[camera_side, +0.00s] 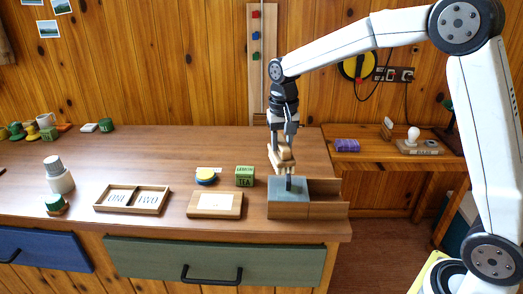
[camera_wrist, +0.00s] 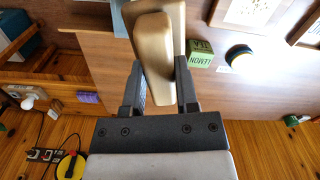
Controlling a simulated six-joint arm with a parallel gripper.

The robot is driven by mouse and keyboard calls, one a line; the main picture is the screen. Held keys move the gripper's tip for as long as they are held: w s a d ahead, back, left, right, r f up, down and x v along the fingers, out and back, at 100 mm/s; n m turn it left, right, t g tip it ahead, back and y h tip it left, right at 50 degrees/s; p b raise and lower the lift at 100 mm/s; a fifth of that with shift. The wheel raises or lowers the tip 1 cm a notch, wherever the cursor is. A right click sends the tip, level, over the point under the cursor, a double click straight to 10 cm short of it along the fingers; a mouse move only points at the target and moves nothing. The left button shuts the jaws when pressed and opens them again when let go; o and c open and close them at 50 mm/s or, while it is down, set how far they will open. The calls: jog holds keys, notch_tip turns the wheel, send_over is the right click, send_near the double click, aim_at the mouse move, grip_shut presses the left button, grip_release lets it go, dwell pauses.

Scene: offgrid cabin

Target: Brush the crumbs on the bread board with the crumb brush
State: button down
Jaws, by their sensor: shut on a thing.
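My gripper (camera_side: 283,140) is shut on a tan wooden piece (camera_side: 281,158), which I take to be the crumb brush; no bristles can be made out. In the wrist view the piece (camera_wrist: 158,42) sits between the two dark fingers of my gripper (camera_wrist: 160,75). It is over a blue-grey block (camera_side: 288,208) at the right end of the counter; a short dark post shows between them, and I cannot tell which it belongs to. A flat wooden board with a pale inset (camera_side: 215,205), perhaps the bread board, lies left of the block. I cannot make out crumbs.
A green tea box (camera_side: 245,176) and a yellow-topped round tin (camera_side: 206,176) stand behind the board. A two-part tray (camera_side: 132,199) marked ONE and TWO lies to its left. A wooden box (camera_side: 328,198) adjoins the block.

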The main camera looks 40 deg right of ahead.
jog(key=shift+s+a+r+n, duration=0.25)
jog(key=shift+a+n, duration=0.25)
jog(key=shift+n, duration=0.2)
jog(key=shift+s+a+r+n, duration=0.15)
jog(key=shift+s+a+n, duration=0.1)
jog(key=shift+a+n, duration=0.35)
jog(key=w+a+f+n, duration=0.2)
jog(key=w+a+n, duration=0.2)
jog(key=w, duration=0.3)
jog(key=w+a+f+n, duration=0.3)
jog(key=w+a+n, duration=0.2)
jog(key=w+a, duration=0.1)
jog(key=shift+w+f, duration=0.2)
jog(key=shift+w, duration=0.55)
jog(key=shift+f, duration=0.1)
